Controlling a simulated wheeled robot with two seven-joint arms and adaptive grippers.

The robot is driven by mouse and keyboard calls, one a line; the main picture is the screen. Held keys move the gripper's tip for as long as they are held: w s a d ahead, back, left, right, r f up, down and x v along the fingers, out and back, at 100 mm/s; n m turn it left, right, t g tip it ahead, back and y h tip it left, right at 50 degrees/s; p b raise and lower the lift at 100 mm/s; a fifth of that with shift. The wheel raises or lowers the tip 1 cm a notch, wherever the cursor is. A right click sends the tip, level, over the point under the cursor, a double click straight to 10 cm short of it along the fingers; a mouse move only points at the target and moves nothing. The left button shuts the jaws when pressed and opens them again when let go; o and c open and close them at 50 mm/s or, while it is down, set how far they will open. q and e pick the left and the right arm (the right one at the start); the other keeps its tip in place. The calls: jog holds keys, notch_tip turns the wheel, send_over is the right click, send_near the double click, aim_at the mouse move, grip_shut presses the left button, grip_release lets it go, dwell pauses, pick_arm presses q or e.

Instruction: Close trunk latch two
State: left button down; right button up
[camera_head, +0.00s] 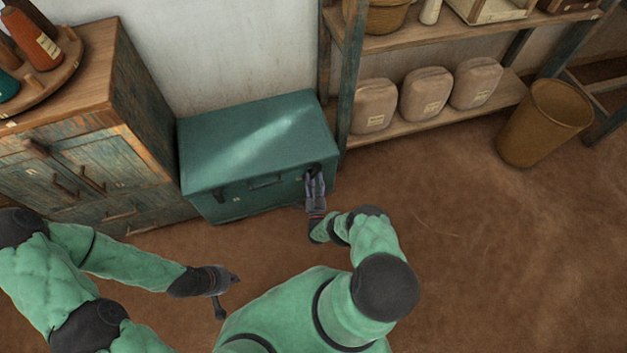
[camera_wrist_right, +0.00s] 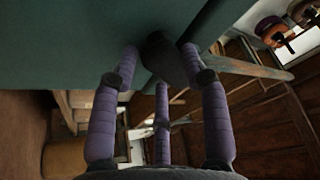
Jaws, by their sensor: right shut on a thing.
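The teal trunk (camera_head: 258,135) stands against the wall with its lid down. My right gripper (camera_head: 315,180) is at the right end of the trunk's front face. In the right wrist view its purple fingers (camera_wrist_right: 160,75) are closed around a dark latch (camera_wrist_right: 163,55) on the teal trunk face (camera_wrist_right: 70,45). The fingers hide most of this latch in the head view, so I cannot tell if it is fully fastened. A small fitting (camera_head: 219,196) shows at the front's left. My left gripper (camera_head: 230,293) is open and empty above the floor.
A wooden cabinet (camera_head: 100,150) stands close on the trunk's left. A shelf (camera_head: 435,115) with several wrapped bundles stands on its right, with a brown bin (camera_head: 543,122) beyond. The dirt floor (camera_head: 480,250) in front is clear.

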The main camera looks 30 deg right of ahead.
aim_at(314, 177)
jog(key=n+t+y, duration=0.1)
jog(key=n+y, duration=0.1)
jog(key=n, duration=0.2)
jog(key=n+t+y, duration=0.1)
jog(key=n+y, duration=0.1)
jog(key=n, duration=0.3)
jog(key=shift+d+r, duration=0.15)
jog(key=shift+n+y, duration=0.3)
jog(key=shift+n, duration=0.2)
jog(key=o, duration=1.2)
jog(key=shift+c, duration=0.2)
jog(key=v, duration=0.4)
jog(key=s+a, duration=0.2)
jog(key=s, duration=0.9)
jog(key=shift+a+r, duration=0.15)
jog(key=shift+a, duration=0.15)
jog(key=shift+w, duration=0.15)
